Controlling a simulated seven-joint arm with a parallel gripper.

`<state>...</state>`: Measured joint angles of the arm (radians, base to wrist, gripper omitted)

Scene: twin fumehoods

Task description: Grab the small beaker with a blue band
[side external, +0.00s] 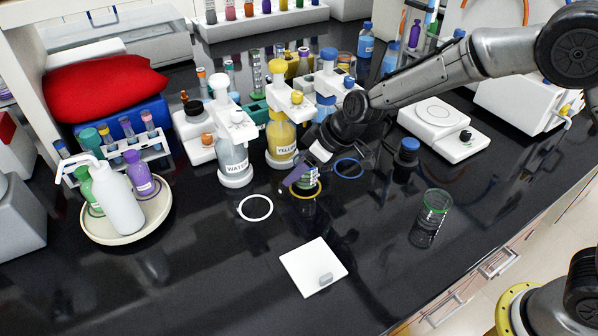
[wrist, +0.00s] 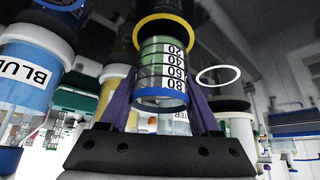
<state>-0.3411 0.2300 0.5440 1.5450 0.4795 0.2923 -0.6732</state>
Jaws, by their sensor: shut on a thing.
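The small beaker with a blue band (wrist: 162,75) has a printed scale and a greenish tint, and sits between the purple fingers of my gripper (wrist: 160,108). The blue band is at its end nearest the wrist camera. A yellow ring (wrist: 165,32) shows around its far end. In the side view my gripper (side external: 305,180) points down at the yellow ring (side external: 319,193) on the black bench, shut on the beaker, which is mostly hidden there. I cannot tell whether the beaker touches the bench.
A larger glass with a green rim (side external: 432,215) stands to the right. A white ring (side external: 255,208) and blue ring (side external: 348,167) lie nearby. WATER (side external: 232,158) and YELLOW (side external: 281,138) dispensers stand behind left. A small white plate (side external: 306,262) lies in front.

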